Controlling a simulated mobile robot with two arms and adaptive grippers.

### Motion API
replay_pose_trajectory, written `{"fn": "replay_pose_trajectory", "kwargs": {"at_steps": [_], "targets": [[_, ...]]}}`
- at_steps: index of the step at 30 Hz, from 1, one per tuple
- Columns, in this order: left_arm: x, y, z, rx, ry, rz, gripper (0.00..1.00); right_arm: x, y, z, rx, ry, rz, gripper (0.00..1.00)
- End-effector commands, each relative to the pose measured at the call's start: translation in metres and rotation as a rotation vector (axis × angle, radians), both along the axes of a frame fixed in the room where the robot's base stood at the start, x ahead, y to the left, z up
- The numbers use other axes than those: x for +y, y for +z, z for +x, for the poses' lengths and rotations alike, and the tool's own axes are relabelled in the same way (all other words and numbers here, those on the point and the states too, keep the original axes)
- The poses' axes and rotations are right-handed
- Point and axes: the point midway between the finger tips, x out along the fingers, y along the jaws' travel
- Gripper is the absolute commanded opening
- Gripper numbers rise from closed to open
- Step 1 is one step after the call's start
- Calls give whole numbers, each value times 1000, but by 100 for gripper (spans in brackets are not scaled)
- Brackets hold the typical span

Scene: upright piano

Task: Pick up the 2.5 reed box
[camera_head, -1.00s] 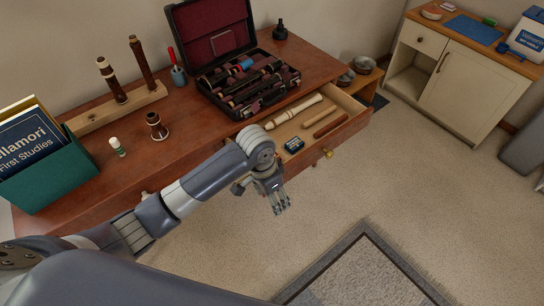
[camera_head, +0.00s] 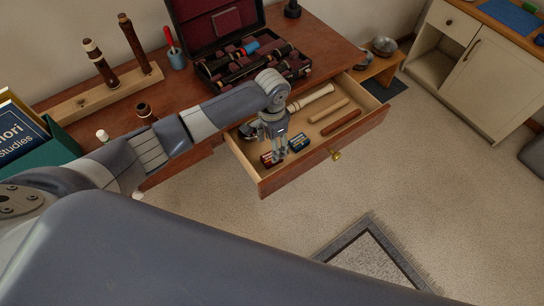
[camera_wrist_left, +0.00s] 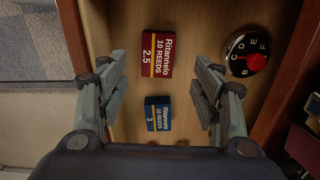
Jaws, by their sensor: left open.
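The 2.5 reed box is a small red box with a yellow stripe and white lettering. It lies in the open drawer in the left wrist view (camera_wrist_left: 152,54), and partly shows beside my gripper in the head view (camera_head: 266,159). My left gripper (camera_head: 279,157) is open and empty, over the front left part of the drawer. In the left wrist view its fingers (camera_wrist_left: 161,75) stand apart on either side of the boxes. A blue reed box (camera_wrist_left: 158,116) marked 3 lies below the red one there. My right gripper is not in view.
Drawer walls surround the boxes. An open clarinet case (camera_head: 290,72) stands on the desk behind.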

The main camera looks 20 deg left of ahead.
Motion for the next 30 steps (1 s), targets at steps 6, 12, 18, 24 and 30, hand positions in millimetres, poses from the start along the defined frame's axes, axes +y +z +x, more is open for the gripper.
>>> {"fn": "replay_pose_trajectory", "kwargs": {"at_steps": [6, 12, 18, 24, 30], "targets": [[0, -20, -5, 4, 0, 2, 60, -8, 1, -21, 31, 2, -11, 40], [0, -49, -8, 1, 1, 1, 60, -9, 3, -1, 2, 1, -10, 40], [0, -58, -7, -1, 0, 1, 60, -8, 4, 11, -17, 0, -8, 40], [0, -57, -7, -1, 0, 1, 49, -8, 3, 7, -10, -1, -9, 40], [0, -57, -7, -1, 0, 1, 18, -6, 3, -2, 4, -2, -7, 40]]}}
